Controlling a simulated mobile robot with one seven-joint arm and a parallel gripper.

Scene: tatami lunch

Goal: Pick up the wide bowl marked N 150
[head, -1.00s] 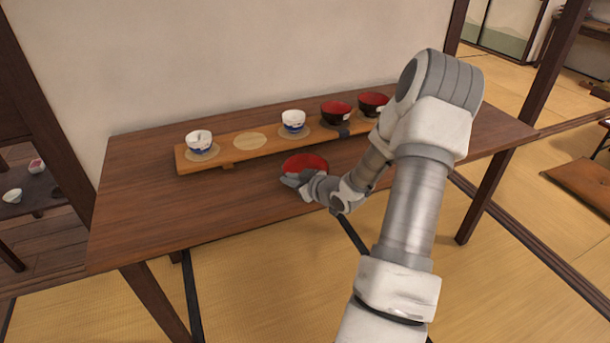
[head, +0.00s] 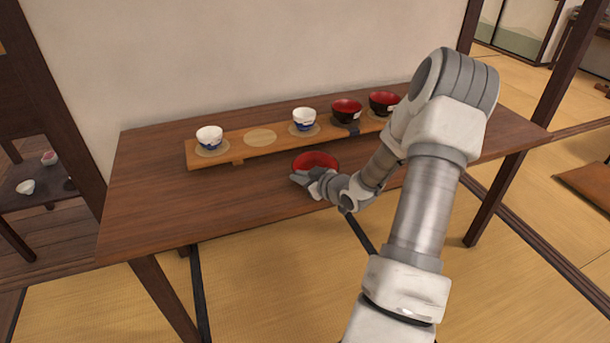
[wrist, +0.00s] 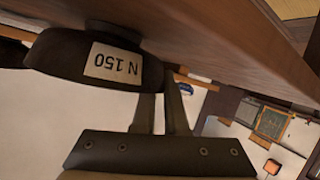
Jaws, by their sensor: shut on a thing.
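The wide bowl (head: 315,159), red inside, is near the front edge of the dark wooden table (head: 150,205) in the head view. In the wrist view the same bowl (wrist: 62,58) is dark outside, appears upside down and carries a label reading N 150. My gripper (head: 305,177) is at the bowl's near side. In the wrist view my gripper's fingers (wrist: 161,100) reach the bowl's rim, shut on it. The fingertips are partly hidden by the bowl. The bowl's foot is close to the tabletop; I cannot tell whether it touches.
A raised wooden board (head: 230,150) runs along the table's back. It bears two white-and-blue cups (head: 209,137) (head: 304,118), two dark bowls with red insides (head: 346,110) (head: 384,103) and an empty round mat (head: 260,137). The table's left part is clear.

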